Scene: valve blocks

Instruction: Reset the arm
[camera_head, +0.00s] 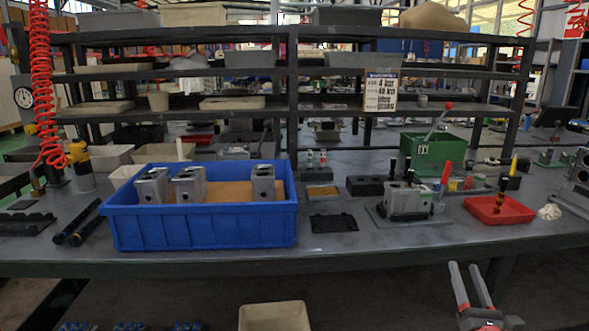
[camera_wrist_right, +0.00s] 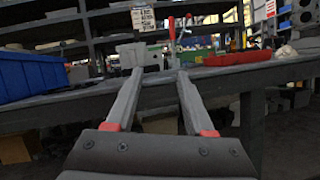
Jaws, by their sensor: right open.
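My right gripper (camera_head: 470,287) is at the lower right of the head view, in front of the workbench and below its top. Its two fingers are spread apart with nothing between them. In the right wrist view the same open gripper (camera_wrist_right: 155,75) points toward the bench edge. My left gripper is not in view. A blue bin (camera_head: 200,226) stands on the left of the bench with several grey valve blocks (camera_head: 189,185) in it. A grey block in a fixture (camera_head: 408,201) sits right of centre on the bench.
The bench (camera_head: 345,243) has a long front edge close to my right gripper. A red tray (camera_head: 499,211) and a green box (camera_head: 427,153) stand on the right. Dark shelves (camera_head: 290,75) rise behind. A beige bin (camera_head: 274,316) is low in front. Bare bench lies along the front.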

